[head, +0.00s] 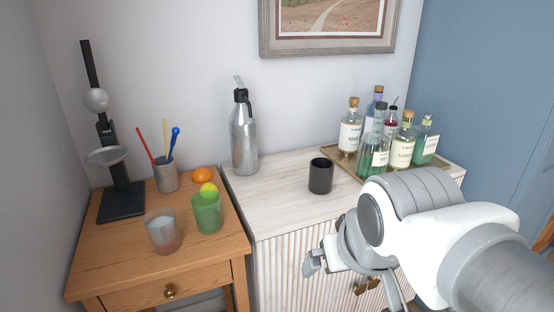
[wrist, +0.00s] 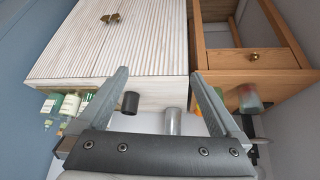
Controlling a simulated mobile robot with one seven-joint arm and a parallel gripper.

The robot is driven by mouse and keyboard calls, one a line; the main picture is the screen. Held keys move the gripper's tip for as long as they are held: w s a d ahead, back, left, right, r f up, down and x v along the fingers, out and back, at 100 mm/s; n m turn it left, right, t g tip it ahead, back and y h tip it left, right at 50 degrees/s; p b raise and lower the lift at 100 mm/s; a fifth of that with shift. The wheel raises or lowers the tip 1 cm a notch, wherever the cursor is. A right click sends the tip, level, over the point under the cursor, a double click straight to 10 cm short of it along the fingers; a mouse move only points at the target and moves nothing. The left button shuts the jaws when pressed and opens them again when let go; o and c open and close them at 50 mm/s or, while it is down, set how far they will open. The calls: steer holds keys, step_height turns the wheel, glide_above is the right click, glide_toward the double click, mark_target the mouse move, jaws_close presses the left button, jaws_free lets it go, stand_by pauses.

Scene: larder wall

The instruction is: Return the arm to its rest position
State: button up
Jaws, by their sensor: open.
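My arm reaches in from the right of the head view. My gripper (head: 318,262) hangs in front of the white fluted cabinet (head: 285,265), below its top edge. In the wrist view my gripper (wrist: 164,80) shows two grey fingers spread wide apart with nothing between them but the cabinet behind. The fingertips look clear of the cabinet. Part of the gripper is hidden by my wrist in the head view.
A black cup (head: 320,176), a steel bottle (head: 244,135) and a tray of bottles (head: 340,167) stand on the cabinet. The wooden side table (head: 110,262) holds a frosted glass (head: 162,232), a green glass (head: 207,213), a pen cup (head: 166,174) and a black stand (head: 122,200).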

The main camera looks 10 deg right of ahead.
steer(key=shift+s+a+f+g, duration=0.1)
steer(key=shift+s+a+g, duration=0.1)
steer(key=shift+s, duration=0.3)
steer(key=shift+s+a+f+g, duration=0.1)
steer(key=shift+s+a, duration=0.05)
steer(key=shift+s, duration=0.3)
step_height(320, 180, up, 11)
steer(key=p, duration=1.1)
steer(key=shift+r, duration=0.15)
